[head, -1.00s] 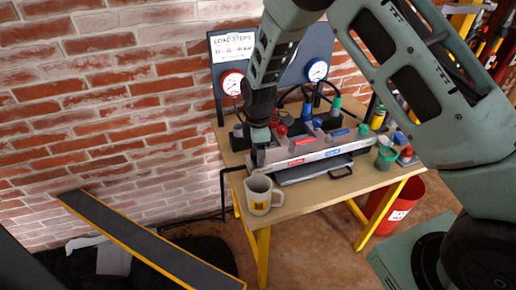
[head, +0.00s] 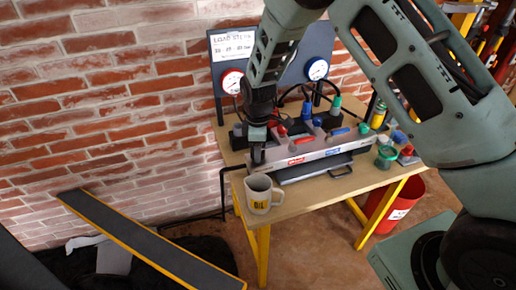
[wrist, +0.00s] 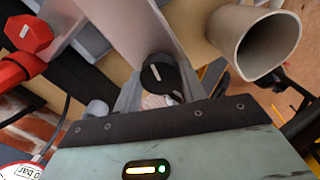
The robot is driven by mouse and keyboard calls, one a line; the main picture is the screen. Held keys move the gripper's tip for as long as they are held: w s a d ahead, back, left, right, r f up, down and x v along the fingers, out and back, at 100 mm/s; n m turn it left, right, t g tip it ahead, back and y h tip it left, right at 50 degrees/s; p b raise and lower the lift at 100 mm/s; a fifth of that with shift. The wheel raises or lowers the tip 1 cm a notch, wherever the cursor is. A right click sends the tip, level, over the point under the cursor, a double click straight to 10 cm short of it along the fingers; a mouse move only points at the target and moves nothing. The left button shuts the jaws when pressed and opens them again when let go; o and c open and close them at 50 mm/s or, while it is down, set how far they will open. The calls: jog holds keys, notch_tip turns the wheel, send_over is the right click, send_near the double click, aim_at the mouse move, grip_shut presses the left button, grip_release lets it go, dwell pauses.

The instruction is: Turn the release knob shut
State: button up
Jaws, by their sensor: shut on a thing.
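The release knob (wrist: 161,76) is a round black knob with a white line on it, at the end of a light grey metal body, in the middle of the wrist view. My gripper (wrist: 157,88) is shut on the knob, with a grey finger on either side of it. In the head view my gripper (head: 258,153) points down at the left end of the long grey pump unit (head: 310,147) on the bench. The knob is mostly hidden there by the fingers.
A light grey mug (head: 260,195) stands on the wooden bench (head: 325,195) just in front of my gripper; its open mouth shows in the wrist view. Two gauges on a dark panel (head: 283,62) stand behind. Red and blue handles and green-capped items crowd the right.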

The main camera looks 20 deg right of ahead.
jog(key=m, duration=0.4)
jog(key=shift+m, duration=0.3)
jog(key=m, duration=0.3)
jog(key=shift+m, duration=0.3)
jog(key=m, duration=0.4)
jog(key=shift+r, duration=0.1)
jog(key=shift+m, duration=1.6)
jog(key=shift+w, duration=0.1)
jog(key=o, duration=1)
notch_tip(320, 180, up, 17)
jog(key=shift+a+r+b, duration=0.15)
jog(key=shift+b, duration=0.7)
